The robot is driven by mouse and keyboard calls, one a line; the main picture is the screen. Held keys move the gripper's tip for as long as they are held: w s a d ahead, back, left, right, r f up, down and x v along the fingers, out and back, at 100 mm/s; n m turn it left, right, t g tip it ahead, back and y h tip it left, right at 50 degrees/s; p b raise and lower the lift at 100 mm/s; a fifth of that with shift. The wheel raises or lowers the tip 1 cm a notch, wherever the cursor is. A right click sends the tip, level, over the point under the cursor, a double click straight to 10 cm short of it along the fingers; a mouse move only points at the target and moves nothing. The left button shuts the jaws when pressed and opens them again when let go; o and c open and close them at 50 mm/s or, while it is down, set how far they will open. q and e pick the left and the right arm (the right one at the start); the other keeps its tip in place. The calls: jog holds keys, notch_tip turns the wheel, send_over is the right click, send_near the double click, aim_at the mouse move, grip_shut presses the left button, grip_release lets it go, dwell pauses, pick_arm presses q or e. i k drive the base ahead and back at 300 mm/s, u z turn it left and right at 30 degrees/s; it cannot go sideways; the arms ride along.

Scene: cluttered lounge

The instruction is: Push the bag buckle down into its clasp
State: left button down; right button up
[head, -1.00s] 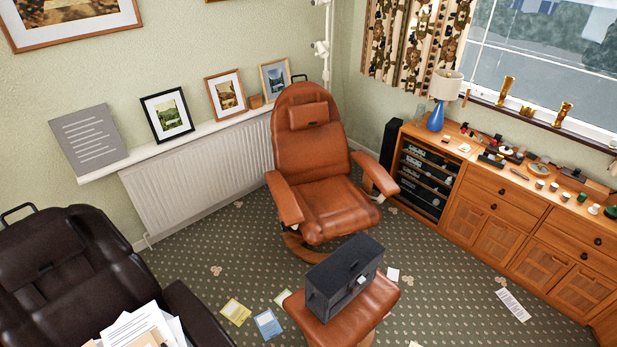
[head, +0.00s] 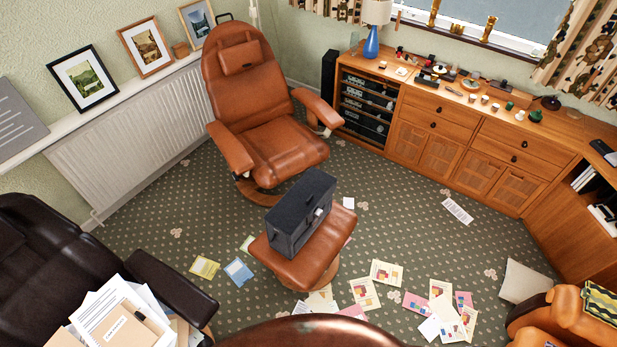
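A dark grey bag (head: 300,212) stands upright on the brown leather footstool (head: 322,262) in the middle of the head view. A small pale piece (head: 319,211) shows on its right-hand side; it is too small to tell whether it is the buckle or the clasp, or whether the two are joined. Neither of my grippers is in view.
A tan recliner (head: 262,140) stands behind the footstool. A dark leather chair (head: 60,255) with papers (head: 118,318) is at left. Loose sheets (head: 440,310) lie on the carpet. A wooden sideboard (head: 470,150) lines the right wall. Patterned carpet (head: 400,220) between is mostly clear.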

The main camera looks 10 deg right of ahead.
aim_at(317, 212)
jog(key=u, duration=0.05)
jog(key=k, duration=0.5)
jog(key=z, duration=0.75)
jog(key=i, duration=0.8)
jog(key=u, duration=0.8)
